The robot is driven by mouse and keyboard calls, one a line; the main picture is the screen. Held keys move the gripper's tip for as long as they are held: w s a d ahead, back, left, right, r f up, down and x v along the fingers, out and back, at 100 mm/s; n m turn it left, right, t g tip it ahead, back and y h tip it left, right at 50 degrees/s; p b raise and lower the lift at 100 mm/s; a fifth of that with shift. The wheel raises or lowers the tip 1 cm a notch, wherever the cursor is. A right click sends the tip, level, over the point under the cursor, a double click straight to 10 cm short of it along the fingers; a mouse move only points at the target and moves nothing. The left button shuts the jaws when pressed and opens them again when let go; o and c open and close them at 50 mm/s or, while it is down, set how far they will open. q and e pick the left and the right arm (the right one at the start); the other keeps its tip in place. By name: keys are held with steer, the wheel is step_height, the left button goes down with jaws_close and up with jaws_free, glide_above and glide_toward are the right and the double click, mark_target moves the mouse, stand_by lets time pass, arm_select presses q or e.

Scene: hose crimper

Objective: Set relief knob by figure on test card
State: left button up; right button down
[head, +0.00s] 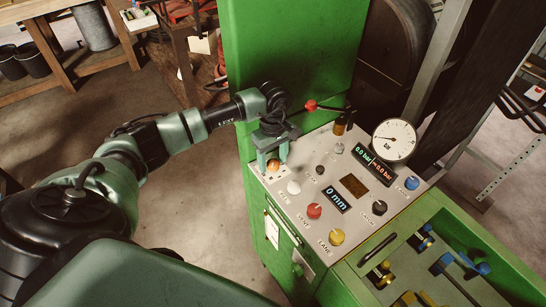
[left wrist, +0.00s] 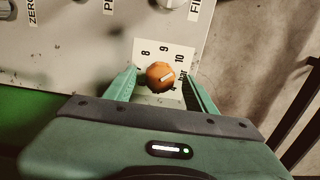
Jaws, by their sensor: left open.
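The orange relief knob (left wrist: 161,76) sits on the panel in the left wrist view, by a white scale plate (left wrist: 165,52) printed 8, 9, 10 and bar. A pale mark on the knob slants to the right and slightly up. My left gripper (left wrist: 160,80) is open, one finger on each side of the knob, with small gaps visible. In the head view the gripper (head: 270,154) comes down over the knob (head: 272,166) at the panel's left corner. A white card (head: 271,229) hangs on the green cabinet's front; its print is too small to read. My right gripper is out of view.
The grey panel (head: 306,163) carries white, red (head: 314,211), yellow (head: 337,237), black and blue knobs, a round gauge (head: 394,139) and lit displays reading 0.0 bar and 0 mm. An open green drawer (head: 430,262) holds tools.

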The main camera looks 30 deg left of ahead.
arm_select(q)
steer(key=shift+f, duration=0.25)
jaws_close()
steer(key=shift+f+n+b, duration=0.1)
steer(key=shift+n+b, duration=0.6)
steer(key=shift+b, duration=0.1)
steer(key=shift+n+b, duration=0.95)
steer(key=shift+n, duration=0.15)
steer(key=n+b, duration=0.2)
steer(key=n, duration=0.1)
steer(key=shift+n+b, duration=0.45)
steer(key=shift+n, duration=0.75)
